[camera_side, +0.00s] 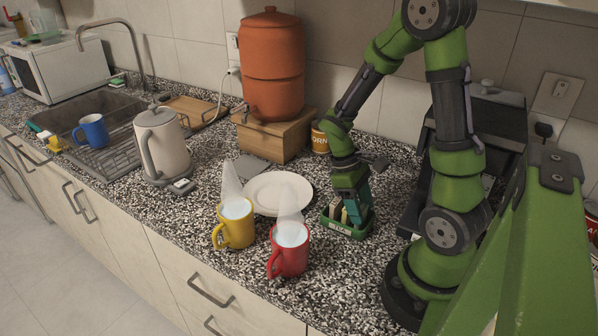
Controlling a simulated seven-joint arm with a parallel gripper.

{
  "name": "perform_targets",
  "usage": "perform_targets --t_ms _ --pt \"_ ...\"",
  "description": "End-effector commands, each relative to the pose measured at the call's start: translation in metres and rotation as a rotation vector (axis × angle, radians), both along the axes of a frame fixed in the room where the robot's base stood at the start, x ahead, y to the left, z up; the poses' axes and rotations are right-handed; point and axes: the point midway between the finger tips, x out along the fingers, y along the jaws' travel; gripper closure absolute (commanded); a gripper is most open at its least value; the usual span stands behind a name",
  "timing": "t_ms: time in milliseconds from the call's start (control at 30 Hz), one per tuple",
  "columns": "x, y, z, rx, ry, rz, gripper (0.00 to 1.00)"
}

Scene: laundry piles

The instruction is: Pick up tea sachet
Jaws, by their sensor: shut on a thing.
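A small green box (333,226) stands on the counter, right of the white plate, with pale tea sachets (342,213) upright in it. My gripper (351,222) points down into the box from above, its teal fingers at the sachets. It is shut on a tea sachet, though the fingers and the box walls hide most of what is between them. A yellow mug (234,226) and a red mug (289,254) stand to the left, both with steam rising from a pale liquid.
A white plate (268,191) lies behind the mugs. A kettle (161,146), a wooden box (272,136) under an orange water container (271,65), and a yellow can (320,139) stand further back. A dark appliance (485,120) is at the right. The counter's front edge runs below the mugs.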

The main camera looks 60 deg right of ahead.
Motion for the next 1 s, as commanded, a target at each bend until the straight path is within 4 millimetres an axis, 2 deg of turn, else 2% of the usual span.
perform_targets --t_ms 267,367,700,833,933,1000 --pt "0.001 0.0 0.004 -0.001 -0.001 -0.001 0.76" --pt "0.001 -0.001 0.017 -0.003 -0.005 0.001 0.76" --pt "0.001 0.0 0.083 -0.002 -0.005 0.0 0.76" --pt "0.002 0.005 0.093 0.003 0.01 0.024 0.76" --pt "0.017 0.011 0.093 0.004 0.025 0.075 0.76" --pt "0.038 0.017 0.094 -0.001 0.027 0.113 0.76"
